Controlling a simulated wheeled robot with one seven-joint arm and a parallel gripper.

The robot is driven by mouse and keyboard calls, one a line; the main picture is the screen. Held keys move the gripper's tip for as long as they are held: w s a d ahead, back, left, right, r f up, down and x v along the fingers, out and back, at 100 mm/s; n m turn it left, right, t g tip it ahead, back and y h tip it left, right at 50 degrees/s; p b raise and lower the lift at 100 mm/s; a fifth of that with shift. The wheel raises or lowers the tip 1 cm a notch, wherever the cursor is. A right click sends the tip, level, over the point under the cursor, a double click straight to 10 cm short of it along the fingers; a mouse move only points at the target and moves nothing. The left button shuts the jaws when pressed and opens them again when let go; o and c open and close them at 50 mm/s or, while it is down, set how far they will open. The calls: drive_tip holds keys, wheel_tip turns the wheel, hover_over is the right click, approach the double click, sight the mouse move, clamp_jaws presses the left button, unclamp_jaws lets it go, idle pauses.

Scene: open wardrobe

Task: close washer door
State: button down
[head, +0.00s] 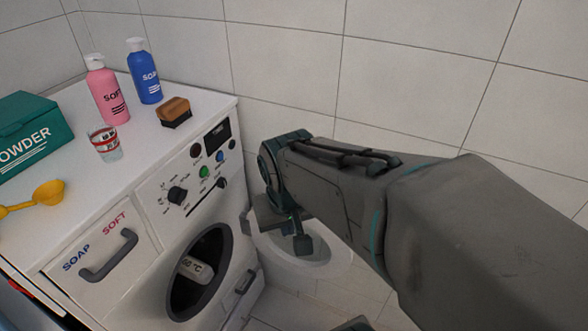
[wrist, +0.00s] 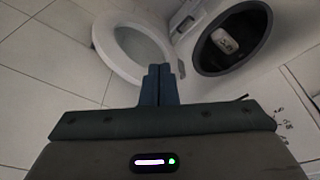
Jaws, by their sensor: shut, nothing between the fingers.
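The white washer (head: 150,210) stands at the left in the head view. Its round door (head: 338,266) is swung open to the right of the dark drum opening (head: 178,290). In the wrist view the door is a white ring (wrist: 107,42) with a greyish window, left of the drum opening (wrist: 263,22). My gripper (head: 302,243) is in front of the door and hides part of it. In the wrist view its two fingers (wrist: 160,72) are together and empty, overlapping the door's lower right edge. I cannot tell whether they touch it.
On the washer top are a pink bottle (head: 108,95), a blue bottle (head: 146,78), a brush (head: 174,112), a glass (head: 105,145), a green powder box (head: 35,130) and a yellow scoop (head: 45,193). A tiled wall (head: 420,80) is behind.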

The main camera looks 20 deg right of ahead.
drive_tip(key=w+d+f+m+h+p, duration=0.1)
drive_tip(key=w+d+f+m, duration=0.3)
drive_tip(key=w+d+f, duration=0.4)
drive_tip(key=w+d+f+m+h, duration=0.1)
drive_tip(key=w+d+f+m, duration=0.4)
drive_tip(key=d, duration=0.5)
drive_tip(key=w+b+x, duration=0.1)
drive_tip(key=b+x, duration=0.1)
drive_tip(key=x, duration=0.6)
drive_tip(key=shift+f+n, duration=0.15)
drive_tip(key=shift+n, duration=0.25)
drive_tip(key=shift+w, duration=0.1)
